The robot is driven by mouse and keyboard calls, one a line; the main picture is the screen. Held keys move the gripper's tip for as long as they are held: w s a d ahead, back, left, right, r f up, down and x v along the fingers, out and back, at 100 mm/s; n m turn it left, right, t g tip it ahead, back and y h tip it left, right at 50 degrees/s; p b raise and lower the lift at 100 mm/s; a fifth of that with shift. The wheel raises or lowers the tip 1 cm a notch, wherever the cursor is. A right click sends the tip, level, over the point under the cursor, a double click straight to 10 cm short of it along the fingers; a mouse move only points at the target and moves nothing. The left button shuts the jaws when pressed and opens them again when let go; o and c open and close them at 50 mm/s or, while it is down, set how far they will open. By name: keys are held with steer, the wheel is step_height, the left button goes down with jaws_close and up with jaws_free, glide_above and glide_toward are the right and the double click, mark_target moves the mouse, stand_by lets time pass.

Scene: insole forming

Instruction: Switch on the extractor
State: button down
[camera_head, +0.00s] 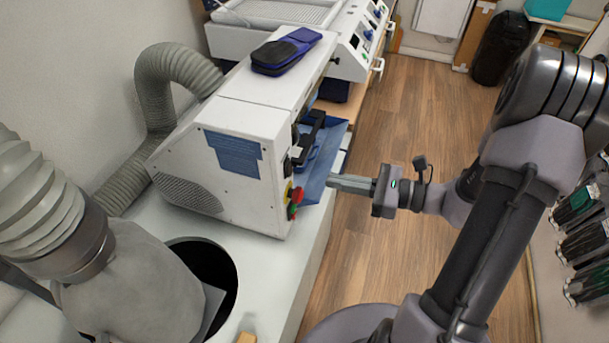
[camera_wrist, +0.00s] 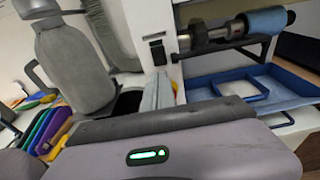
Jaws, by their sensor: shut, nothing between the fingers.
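A white machine (camera_head: 238,112) with a large grey hose (camera_head: 165,75) behind it stands on the bench. Its front side carries a black switch (camera_head: 288,165), with a yellow-backed control showing red and green parts (camera_head: 294,200) below it. The black switch also shows in the wrist view (camera_wrist: 158,52). My gripper (camera_head: 331,182) is shut and empty, held to the right of the machine's front and pointing at it, apart from the controls. In the wrist view the grey fingers (camera_wrist: 158,91) lie below the switch and hide the panel there. Whether the switch is on cannot be told.
A blue tray (camera_head: 323,165) juts out beside the machine's front, close to my fingers. A grey bag-like duct (camera_head: 135,285) and a dark round opening (camera_head: 212,270) are in front of the machine. Wooden floor (camera_head: 400,110) lies clear to the right.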

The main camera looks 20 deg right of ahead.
mark_target(291, 173)
steer(key=x, duration=0.8)
steer(key=shift+b, duration=0.4)
